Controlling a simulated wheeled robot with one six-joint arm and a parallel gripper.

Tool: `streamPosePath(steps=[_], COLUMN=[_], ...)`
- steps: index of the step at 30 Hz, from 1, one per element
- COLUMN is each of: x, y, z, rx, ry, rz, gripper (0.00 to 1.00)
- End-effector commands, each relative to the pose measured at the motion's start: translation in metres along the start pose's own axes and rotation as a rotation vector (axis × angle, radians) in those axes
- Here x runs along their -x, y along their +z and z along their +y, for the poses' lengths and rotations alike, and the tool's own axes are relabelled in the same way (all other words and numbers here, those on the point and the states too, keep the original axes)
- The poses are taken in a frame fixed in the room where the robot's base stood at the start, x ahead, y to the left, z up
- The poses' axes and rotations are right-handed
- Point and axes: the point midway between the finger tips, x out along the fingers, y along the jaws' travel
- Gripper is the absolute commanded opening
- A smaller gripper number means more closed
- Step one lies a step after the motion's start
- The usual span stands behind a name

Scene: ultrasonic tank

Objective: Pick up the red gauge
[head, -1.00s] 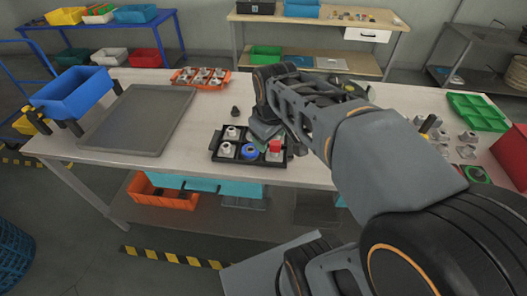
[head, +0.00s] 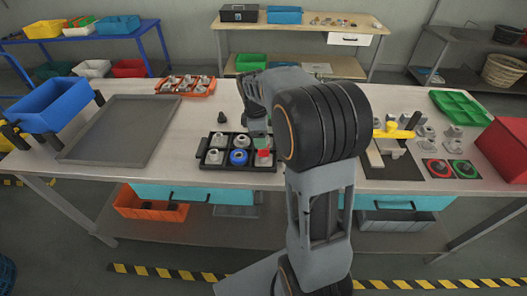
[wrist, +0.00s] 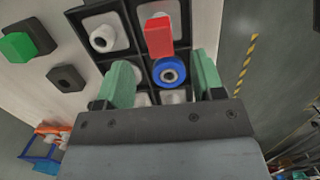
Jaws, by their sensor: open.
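The red gauge (head: 263,154) shows as a small red block in the right part of a black compartment tray (head: 210,164). In the wrist view the red gauge (wrist: 159,36) stands up over a white piece, in the compartment beside a blue ring piece (wrist: 170,72). My gripper (wrist: 162,64) is open and empty, its two green fingers pointing down over the tray. The red gauge lies just beyond the gap between the fingertips; I see no contact. In the head view my gripper (head: 262,138) is partly hidden by my arm, close to the gauge.
Grey pieces (head: 214,156) fill other tray compartments. A dark knob (head: 220,117) stands behind the tray. A large grey tray (head: 120,135) and blue bin (head: 48,105) are at left. A yellow-handled fixture (head: 395,133), green tray (head: 465,107) and red box (head: 506,150) are at right.

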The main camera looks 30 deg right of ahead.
Motion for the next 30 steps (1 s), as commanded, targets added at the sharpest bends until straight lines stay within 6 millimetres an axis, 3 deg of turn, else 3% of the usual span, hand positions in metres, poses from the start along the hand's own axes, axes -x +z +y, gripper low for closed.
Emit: streamPosePath(steps=[7,18,26,30], x=[-0.014,-0.056,-0.059,-0.059], y=[0.001,0.001,0.001,0.001], z=[0.0,0.0,0.001,0.001], rx=[-0.001,-0.002,-0.002,-0.002], ry=[-0.002,-0.001,0.001,0.001], rz=[-0.001,0.0,0.001,0.001], gripper=[0.62,0.62,0.62,0.51])
